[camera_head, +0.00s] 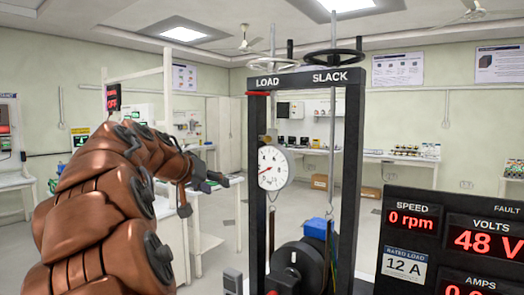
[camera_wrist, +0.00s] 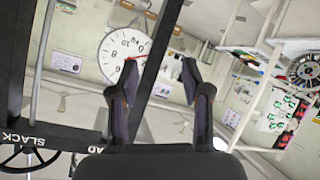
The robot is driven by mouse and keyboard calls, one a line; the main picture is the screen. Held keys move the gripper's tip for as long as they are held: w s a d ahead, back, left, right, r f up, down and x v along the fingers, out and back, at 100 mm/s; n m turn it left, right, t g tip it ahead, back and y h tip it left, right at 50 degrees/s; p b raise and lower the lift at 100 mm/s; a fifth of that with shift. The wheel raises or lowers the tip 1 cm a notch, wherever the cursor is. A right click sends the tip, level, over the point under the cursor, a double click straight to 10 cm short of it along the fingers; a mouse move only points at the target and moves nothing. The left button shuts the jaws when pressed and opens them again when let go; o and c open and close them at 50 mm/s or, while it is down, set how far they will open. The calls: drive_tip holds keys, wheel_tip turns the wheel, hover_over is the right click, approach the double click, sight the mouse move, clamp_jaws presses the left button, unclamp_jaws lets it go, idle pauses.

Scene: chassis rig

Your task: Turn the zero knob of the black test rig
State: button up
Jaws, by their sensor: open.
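The black test rig (camera_head: 353,130) is an upright frame marked LOAD and SLACK on its top bar. A round white dial (camera_head: 275,167) with a red needle hangs inside the frame near its left post. I cannot make out the zero knob for certain in either view. My gripper (camera_head: 220,182) is left of the dial, apart from the rig's left post. In the wrist view the picture is turned over. There my gripper (camera_wrist: 150,84) has its fingers spread with nothing between them, and the dial (camera_wrist: 124,52) shows beyond them, partly behind a black post.
A black drum (camera_head: 297,268) and a blue block (camera_head: 317,228) are low in the frame. A readout panel (camera_head: 450,240) stands at the front right, showing 0 rpm and 48 V. Benches line the back wall.

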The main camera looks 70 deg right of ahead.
sight(265, 139)
drive_tip(key=shift+s+d+r+m+g+h+b, duration=0.35)
drive_tip(key=shift+s+d+r+m+g+h, duration=0.45)
drive_tip(key=shift+d+r, duration=1.75)
drive_tip(key=shift+s+d+r+m+g+h+b, duration=0.4)
drive_tip(key=shift+s+d+r+m+h, duration=0.5)
drive_tip(key=shift+d, duration=3.2)
drive_tip(key=shift+s+d+r+m+g+h+b, duration=0.25)
drive_tip(key=shift+s+d+r+m+g+h, duration=1)
drive_tip(key=shift+d, duration=2.1)
drive_tip(key=shift+w+r+n+t+y, duration=0.35)
drive_tip(key=shift+r+n+t, duration=0.1)
drive_tip(key=shift+t, duration=0.1)
clamp_jaws()
